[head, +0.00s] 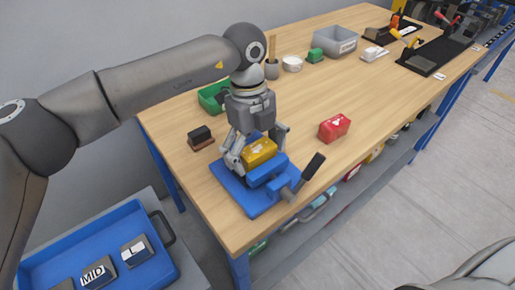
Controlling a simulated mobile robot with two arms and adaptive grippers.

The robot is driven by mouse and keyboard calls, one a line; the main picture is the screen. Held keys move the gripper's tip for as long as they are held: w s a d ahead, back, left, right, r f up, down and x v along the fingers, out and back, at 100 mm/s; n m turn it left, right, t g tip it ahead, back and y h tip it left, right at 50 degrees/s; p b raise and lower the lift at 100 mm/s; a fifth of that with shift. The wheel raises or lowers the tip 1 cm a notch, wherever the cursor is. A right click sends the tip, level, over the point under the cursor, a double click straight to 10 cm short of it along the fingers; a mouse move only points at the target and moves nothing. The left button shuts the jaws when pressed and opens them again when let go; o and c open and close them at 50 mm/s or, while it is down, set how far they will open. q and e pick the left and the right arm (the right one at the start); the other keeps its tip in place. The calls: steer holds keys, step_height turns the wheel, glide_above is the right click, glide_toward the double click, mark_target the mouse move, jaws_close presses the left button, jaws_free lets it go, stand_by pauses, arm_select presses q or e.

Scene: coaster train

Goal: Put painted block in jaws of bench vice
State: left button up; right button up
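A yellow painted block (259,152) with a white mark sits at the jaws of the blue bench vice (260,203), which stands near the table's front left edge. The vice has a dark handle pointing toward the right. My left gripper (258,150) comes down from above with one finger at each end of the yellow block and looks shut on it. The block's underside and the inside of the jaws are hidden, so I cannot tell how deep it sits. My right gripper is not in view.
A red block (335,127) lies right of the vice. A dark block on a brown base (200,137) and a green bin (212,97) are to the left. A grey bin (335,41) stands farther back. A blue tray (60,250) with labelled blocks is at lower left.

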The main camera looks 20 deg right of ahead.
mark_target(252, 143)
arm_select(q)
steer(key=shift+r, duration=0.1)
steer(key=shift+r+p, duration=0.6)
step_height(252, 143, up, 12)
steer(key=w+b, duration=0.1)
steer(key=shift+w+a+f, duration=0.15)
steer(key=shift+w+a, duration=0.1)
steer(key=shift+w, duration=0.15)
